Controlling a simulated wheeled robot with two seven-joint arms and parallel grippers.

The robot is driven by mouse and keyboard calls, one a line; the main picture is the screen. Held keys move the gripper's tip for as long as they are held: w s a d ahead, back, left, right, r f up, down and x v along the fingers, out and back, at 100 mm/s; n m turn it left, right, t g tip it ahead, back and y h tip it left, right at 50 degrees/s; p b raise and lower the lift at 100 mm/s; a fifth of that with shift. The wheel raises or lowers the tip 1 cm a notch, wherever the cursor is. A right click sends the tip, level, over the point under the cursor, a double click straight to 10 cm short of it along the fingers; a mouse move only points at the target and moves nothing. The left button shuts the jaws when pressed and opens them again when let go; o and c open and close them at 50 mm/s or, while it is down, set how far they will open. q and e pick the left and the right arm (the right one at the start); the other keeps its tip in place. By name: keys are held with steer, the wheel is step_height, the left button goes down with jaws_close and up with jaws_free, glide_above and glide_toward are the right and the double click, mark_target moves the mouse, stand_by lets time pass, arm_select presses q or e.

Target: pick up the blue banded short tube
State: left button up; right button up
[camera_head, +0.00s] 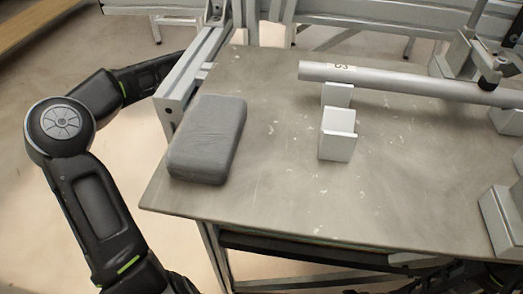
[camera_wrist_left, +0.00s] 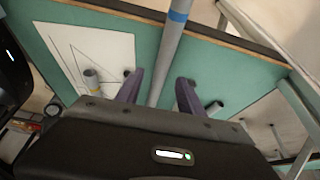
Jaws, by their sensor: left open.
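In the left wrist view, a grey tube (camera_wrist_left: 168,55) with a blue band near its top end lies over a green surface (camera_wrist_left: 215,62). The tube runs down between the two dark fingers of my left gripper (camera_wrist_left: 159,80). The fingers are spread, with a gap visible on each side of the tube. The lower part of the tube is hidden behind the gripper body. Whether the fingertips are level with the tube cannot be told. In the head view, the left arm drops past the table's left side and its gripper is out of sight. My right gripper is in neither view.
On the table (camera_head: 275,190) are a grey pad (camera_head: 207,138), pale support blocks (camera_head: 338,135) and a long tube (camera_head: 400,82) resting across supports. In the left wrist view, a white sheet (camera_wrist_left: 85,45) with drawn lines and other short tube ends (camera_wrist_left: 91,78) lie near the gripper.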

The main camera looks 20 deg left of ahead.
arm_select(q)
steer(key=shift+x, duration=1.15)
steer(key=shift+c, duration=0.5)
jaws_close()
